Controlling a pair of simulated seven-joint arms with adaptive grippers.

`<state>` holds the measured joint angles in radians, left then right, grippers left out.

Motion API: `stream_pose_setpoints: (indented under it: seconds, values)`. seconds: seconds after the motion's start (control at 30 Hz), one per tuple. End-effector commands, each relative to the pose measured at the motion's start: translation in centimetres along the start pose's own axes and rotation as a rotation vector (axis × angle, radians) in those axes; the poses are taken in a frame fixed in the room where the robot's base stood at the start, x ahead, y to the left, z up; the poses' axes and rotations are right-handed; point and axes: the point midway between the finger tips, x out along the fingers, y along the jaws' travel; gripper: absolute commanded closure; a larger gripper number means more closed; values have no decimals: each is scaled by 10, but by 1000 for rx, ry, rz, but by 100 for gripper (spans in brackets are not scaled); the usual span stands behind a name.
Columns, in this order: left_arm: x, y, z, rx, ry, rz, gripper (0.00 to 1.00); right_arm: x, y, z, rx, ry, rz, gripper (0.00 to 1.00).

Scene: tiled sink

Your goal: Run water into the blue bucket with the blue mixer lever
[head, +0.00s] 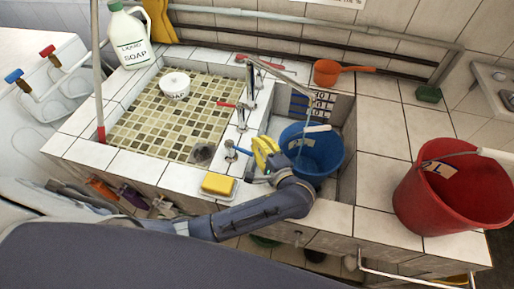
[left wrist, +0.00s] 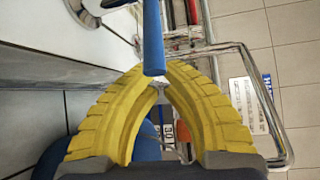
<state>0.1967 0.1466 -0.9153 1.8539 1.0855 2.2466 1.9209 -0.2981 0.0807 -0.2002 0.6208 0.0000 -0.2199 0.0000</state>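The blue bucket (head: 328,158) stands in the narrow basin right of the taps, its pale handle across its mouth. The blue mixer lever (head: 239,149) points toward my left gripper (head: 258,150). In the left wrist view, the blue lever (left wrist: 152,38) comes down from the top, and its end lies between the yellow fingertips of my left gripper (left wrist: 157,78). The fingers look closed on it. A long metal spout (head: 285,76) reaches over the bucket, with a thin pale streak below it that looks like water. The water level is hidden. My right gripper is out of view.
A yellow sponge (head: 218,184) lies on a dish at the front ledge. A red bucket (head: 450,200) stands at right. A white soap bowl (head: 175,85) is in the tiled basin. A soap jug (head: 130,38) and an orange dipper (head: 330,71) stand behind.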

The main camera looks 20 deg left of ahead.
Motion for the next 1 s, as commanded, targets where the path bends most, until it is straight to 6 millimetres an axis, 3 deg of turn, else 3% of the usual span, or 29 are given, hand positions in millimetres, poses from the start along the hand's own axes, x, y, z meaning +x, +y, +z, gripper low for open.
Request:
stream_pose_setpoints:
  seconds: [0.5,0.7,1.0]
  values:
    - [-77,0,-1,-1,0,3,100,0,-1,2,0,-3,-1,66]
    - [-93,0,-1,-1,-1,1,100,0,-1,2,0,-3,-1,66]
    - [-98,0,-1,0,-1,0,100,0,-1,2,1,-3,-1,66]
